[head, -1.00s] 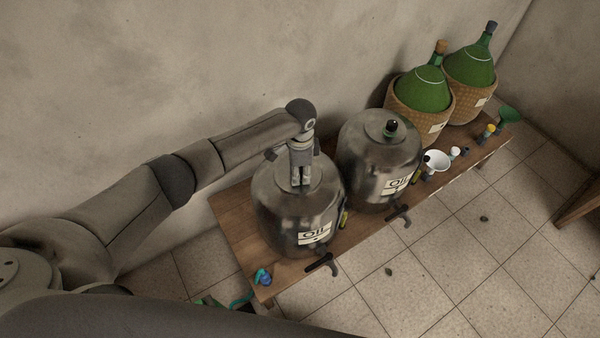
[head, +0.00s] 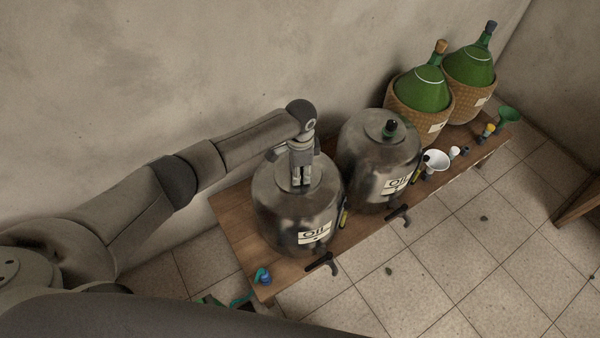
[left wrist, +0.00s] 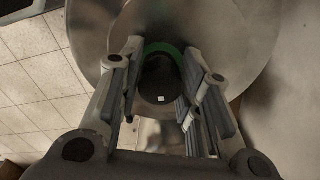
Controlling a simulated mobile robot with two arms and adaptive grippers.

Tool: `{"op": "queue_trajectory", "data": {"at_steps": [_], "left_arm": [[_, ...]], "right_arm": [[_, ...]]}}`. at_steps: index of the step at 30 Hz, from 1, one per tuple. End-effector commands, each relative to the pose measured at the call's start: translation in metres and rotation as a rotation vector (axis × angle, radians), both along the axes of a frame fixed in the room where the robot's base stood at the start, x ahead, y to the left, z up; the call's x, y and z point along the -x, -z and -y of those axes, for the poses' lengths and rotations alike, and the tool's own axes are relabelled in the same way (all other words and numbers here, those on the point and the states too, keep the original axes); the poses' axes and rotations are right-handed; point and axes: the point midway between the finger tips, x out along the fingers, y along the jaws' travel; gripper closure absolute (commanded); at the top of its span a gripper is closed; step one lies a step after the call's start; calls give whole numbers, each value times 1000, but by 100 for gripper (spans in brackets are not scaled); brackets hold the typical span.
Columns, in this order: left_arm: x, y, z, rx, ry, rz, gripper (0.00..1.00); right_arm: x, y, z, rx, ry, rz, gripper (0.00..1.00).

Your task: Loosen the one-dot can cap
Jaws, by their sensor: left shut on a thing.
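Two metal oil cans stand on a wooden bench in the head view: the near can (head: 272,215) and the far can (head: 357,170). Each has an OIL label; the dot marks are too small to count surely. My left gripper (head: 301,182) points down at the top of the near can, shut on its cap. In the left wrist view the dark cap (left wrist: 160,82), with a small white mark and a green ring behind it, sits between the two fingers. In the head view the fingers hide this cap. The far can's dark cap (head: 391,126) is in place. My right gripper is out of view.
The bench (head: 236,226) runs along the wall. Two green demijohns (head: 425,90) in wicker stand at its far end. A white funnel (head: 436,160), a green funnel (head: 507,115) and small bottles lie near the front edge. Dark taps (head: 322,263) stick out past that edge.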

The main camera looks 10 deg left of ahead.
Motion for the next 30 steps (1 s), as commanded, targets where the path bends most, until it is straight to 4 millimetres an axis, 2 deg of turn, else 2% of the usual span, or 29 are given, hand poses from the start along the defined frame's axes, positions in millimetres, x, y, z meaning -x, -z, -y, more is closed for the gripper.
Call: {"op": "queue_trajectory", "data": {"at_steps": [1, 27, 28, 30], "left_arm": [[13, 7, 7, 8, 10, -33, 91], [13, 7, 7, 8, 10, -33, 91], [13, 7, 7, 8, 10, -33, 65], [13, 7, 8, 8, 10, -34, 56]], "right_arm": [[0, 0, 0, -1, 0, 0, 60], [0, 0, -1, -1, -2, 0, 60], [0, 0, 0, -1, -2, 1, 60], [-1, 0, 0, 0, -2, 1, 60]]}}
